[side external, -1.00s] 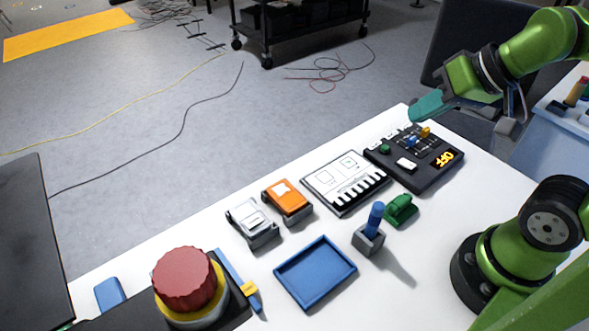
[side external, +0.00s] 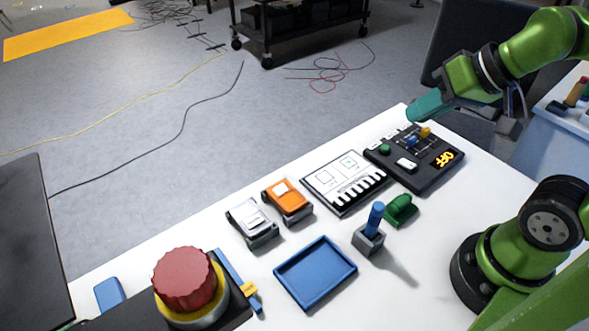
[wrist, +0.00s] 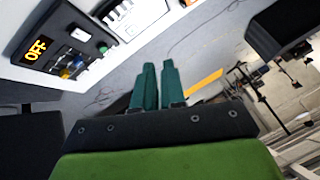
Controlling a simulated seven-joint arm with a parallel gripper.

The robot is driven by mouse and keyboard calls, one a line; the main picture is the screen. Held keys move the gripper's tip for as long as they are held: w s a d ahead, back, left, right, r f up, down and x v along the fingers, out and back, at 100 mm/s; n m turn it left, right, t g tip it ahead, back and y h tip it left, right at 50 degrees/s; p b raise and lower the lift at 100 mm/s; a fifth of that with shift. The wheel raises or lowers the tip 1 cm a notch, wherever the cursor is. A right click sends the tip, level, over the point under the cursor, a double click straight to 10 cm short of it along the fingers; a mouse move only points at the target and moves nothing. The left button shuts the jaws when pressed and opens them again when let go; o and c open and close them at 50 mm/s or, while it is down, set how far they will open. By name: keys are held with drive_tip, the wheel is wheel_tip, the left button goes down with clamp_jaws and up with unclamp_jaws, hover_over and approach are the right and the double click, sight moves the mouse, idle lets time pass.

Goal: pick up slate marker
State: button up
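A blue upright marker (side external: 376,218) stands in a small grey holder (side external: 368,240) on the white table; it may be the slate marker. A flat white slate-like board (side external: 345,182) with black and white stripes lies behind it. My gripper (side external: 412,113) hangs high at the upper right, near the far edge of the black control panel, well away from the marker. Its two teal fingers show in the wrist view (wrist: 160,66), close together with a thin gap and nothing seen between them. Whether this is open or shut is unclear. The wrist view does not show the marker.
A blue tray (side external: 315,273) is left of the holder, and a green object (side external: 400,209) stands right behind it. The black panel (side external: 415,160) reads OFF. Orange (side external: 288,201) and grey (side external: 252,222) devices and a large red knob (side external: 184,279) stand farther left.

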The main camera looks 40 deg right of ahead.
drive_tip(key=o, duration=0.8)
drive_tip(key=shift+c, duration=0.2)
drive_tip(key=n+g+h, duration=0.1)
drive_tip(key=g+h, duration=0.1)
drive_tip(key=g, duration=0.5)
hover_over(381, 207)
wheel_tip(381, 207, down, 3)
wheel_tip(381, 207, down, 11)
drive_tip(key=shift+f, duration=0.1)
drive_tip(key=shift+w+f, duration=0.2)
drive_tip(key=shift+f, duration=2.6)
